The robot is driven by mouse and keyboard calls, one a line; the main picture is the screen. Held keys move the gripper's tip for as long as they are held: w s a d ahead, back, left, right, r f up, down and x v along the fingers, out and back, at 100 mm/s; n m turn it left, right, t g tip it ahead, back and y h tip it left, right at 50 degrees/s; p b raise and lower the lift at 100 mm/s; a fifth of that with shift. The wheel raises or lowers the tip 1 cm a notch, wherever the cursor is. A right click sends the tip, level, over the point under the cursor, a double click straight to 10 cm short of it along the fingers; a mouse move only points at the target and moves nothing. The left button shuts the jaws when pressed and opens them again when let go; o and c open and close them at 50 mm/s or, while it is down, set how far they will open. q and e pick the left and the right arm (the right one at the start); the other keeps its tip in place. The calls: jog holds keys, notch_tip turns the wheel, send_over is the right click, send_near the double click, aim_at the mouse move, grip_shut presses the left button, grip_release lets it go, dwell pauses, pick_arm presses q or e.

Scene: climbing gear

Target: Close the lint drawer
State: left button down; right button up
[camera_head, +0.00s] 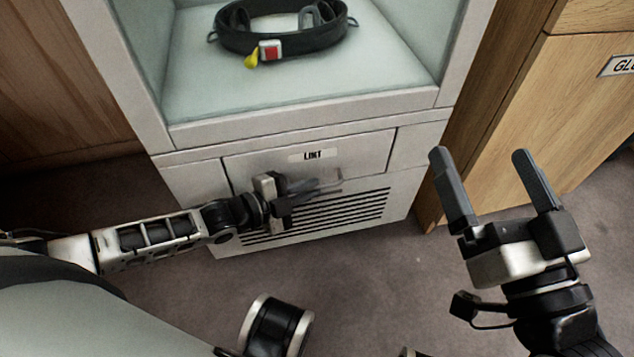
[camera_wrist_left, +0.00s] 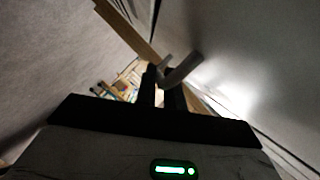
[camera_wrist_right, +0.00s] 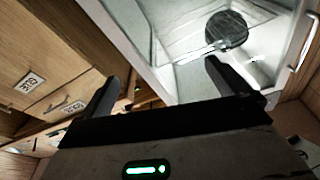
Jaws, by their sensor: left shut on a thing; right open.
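The lint drawer (camera_head: 255,162) is a pale grey front labelled "LINT", set low in a white cabinet below an open compartment. Its front looks about flush with the cabinet face; a small gap cannot be ruled out. My left gripper (camera_head: 308,190) is in front of the drawer, shut on its pale grey handle (camera_head: 330,179). The handle also shows between the fingers in the left wrist view (camera_wrist_left: 184,69). The gripper hides part of the drawer's lower edge. My right gripper (camera_head: 479,154) is open and empty, held right of the cabinet, above the floor.
The white cabinet (camera_head: 310,127) has a slatted vent (camera_head: 335,212) under the drawer. A dark belt (camera_head: 300,40) with a red and yellow buckle lies in the compartment above. A wooden drawer unit (camera_head: 560,110) stands at right. The carpeted floor (camera_head: 385,290) in front is clear.

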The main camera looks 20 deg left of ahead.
pick_arm(q)
jog(key=shift+w+a, duration=0.25)
jog(key=shift+w, duration=0.05)
jog(key=c, duration=1.5)
grip_release()
jog(key=shift+d, duration=0.1)
jog(key=shift+s, duration=0.1)
